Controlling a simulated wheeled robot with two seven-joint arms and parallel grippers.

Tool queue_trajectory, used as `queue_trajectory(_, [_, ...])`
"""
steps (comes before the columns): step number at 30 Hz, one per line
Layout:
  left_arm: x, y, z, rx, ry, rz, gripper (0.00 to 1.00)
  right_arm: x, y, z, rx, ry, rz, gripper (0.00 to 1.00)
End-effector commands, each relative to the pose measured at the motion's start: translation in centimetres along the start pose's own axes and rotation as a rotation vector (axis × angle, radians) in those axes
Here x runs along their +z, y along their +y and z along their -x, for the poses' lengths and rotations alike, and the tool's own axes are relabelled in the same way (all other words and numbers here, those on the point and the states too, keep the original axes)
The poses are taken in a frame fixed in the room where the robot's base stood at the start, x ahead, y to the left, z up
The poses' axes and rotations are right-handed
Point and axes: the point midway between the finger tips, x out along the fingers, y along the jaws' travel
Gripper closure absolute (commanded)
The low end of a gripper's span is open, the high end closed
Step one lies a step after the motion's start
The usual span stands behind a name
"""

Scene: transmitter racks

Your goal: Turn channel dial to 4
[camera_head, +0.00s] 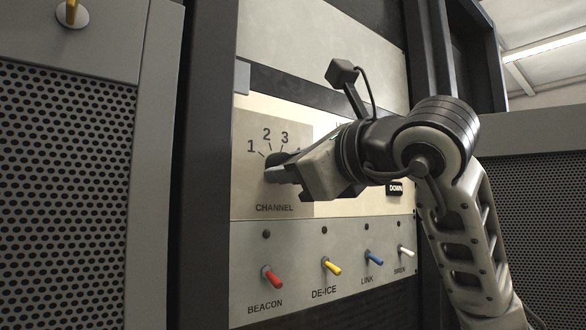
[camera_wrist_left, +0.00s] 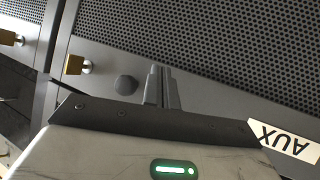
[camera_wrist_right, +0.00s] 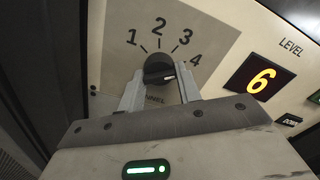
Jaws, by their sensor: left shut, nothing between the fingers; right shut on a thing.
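The channel dial (camera_wrist_right: 158,68) is a dark round knob on a pale panel, with 1, 2, 3 and 4 around its upper side. In the right wrist view its white mark lies on the knob's right side, toward the 4; I cannot tell if it lines up exactly. In the head view the dial (camera_head: 279,162) is partly hidden by my right gripper (camera_head: 284,173), and the 4 is almost covered. My right gripper (camera_wrist_right: 160,82) is shut on the dial, one finger on each side. My left gripper (camera_wrist_left: 161,86) is shut and empty, outside the head view.
Below the dial are red (camera_head: 271,277), yellow (camera_head: 332,266), blue (camera_head: 374,257) and white (camera_head: 406,250) toggle switches. Perforated rack panels (camera_wrist_left: 205,40) face my left gripper.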

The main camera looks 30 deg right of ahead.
Motion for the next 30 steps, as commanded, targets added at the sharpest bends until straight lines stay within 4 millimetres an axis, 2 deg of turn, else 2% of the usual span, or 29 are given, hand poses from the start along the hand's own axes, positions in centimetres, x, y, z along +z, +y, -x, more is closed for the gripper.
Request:
queue_trajectory(9, [0.33, 0.02, -0.05, 0.001, -0.004, -0.001, 1.00, -0.09, 0.12, -0.01, 0.002, 0.003, -0.069, 0.89])
queue_trajectory(21, [0.34, 0.02, -0.07, 0.001, -0.004, -0.002, 1.00, -0.10, 0.15, -0.02, 0.003, 0.003, -0.075, 0.89])
queue_trajectory(22, [0.34, 0.02, -0.07, 0.001, -0.004, -0.002, 1.00, -0.09, 0.15, -0.02, 0.003, 0.003, -0.075, 0.61])
queue_trajectory(24, [0.33, 0.01, -0.08, 0.001, -0.004, -0.002, 1.00, -0.09, 0.15, -0.02, 0.003, 0.003, -0.074, 0.45])
queue_trajectory(30, [0.24, -0.02, -0.13, 0.001, -0.002, -0.003, 1.00, -0.05, 0.10, -0.02, 0.002, 0.002, -0.073, 0.45])
